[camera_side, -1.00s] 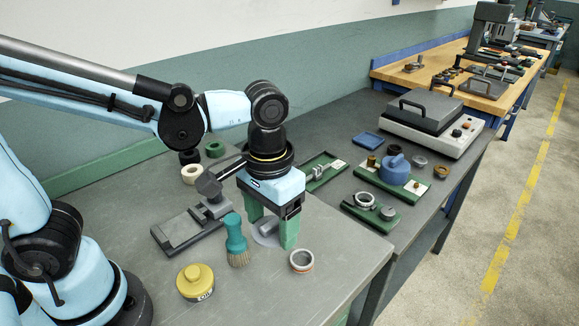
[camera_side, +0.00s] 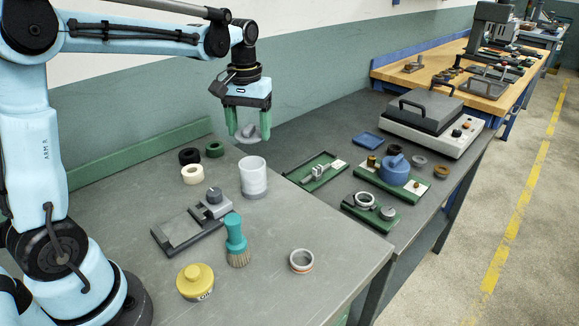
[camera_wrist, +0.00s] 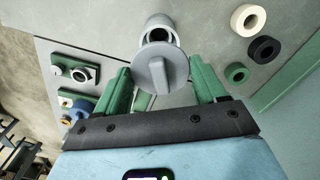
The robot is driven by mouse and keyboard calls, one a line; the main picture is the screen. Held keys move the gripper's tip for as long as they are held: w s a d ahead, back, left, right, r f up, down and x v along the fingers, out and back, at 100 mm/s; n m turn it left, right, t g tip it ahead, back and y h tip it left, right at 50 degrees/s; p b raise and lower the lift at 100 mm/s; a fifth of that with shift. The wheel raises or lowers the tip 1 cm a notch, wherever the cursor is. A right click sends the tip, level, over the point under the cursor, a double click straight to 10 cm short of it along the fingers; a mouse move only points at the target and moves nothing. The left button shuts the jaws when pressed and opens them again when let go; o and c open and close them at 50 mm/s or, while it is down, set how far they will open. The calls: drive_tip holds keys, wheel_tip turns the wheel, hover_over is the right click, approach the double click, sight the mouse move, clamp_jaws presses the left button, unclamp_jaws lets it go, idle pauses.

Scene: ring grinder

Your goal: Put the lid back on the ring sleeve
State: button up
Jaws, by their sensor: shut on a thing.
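The ring sleeve (camera_side: 254,180) is a pale translucent cylinder standing upright on the grey bench, its top open. It also shows in the wrist view (camera_wrist: 158,24), beyond the lid. The lid is a grey disc with a raised grip bar; it shows in the side view (camera_side: 250,134) and the wrist view (camera_wrist: 160,73). My gripper (camera_side: 250,130) has its green fingers shut on the lid and holds it above the sleeve, apart from it. In the wrist view the lid partly overlaps the sleeve's opening.
A teal brush (camera_side: 236,240), a grey fixture (camera_side: 180,229), a yellow oil pot (camera_side: 195,281) and a loose ring (camera_side: 302,260) stand nearer the front. Black, green and cream rings (camera_side: 192,174) lie left of the sleeve. Green trays (camera_side: 316,170) lie to the right.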

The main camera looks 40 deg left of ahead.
wheel_tip(320, 180, down, 6)
idle(0.6)
drive_tip(key=shift+f, duration=0.2)
idle(1.8)
drive_tip(key=o, duration=1.1)
drive_tip(key=shift+r, duration=0.15)
drive_tip(key=shift+r, duration=3.4)
drive_tip(key=shift+c, duration=0.3)
clamp_jaws()
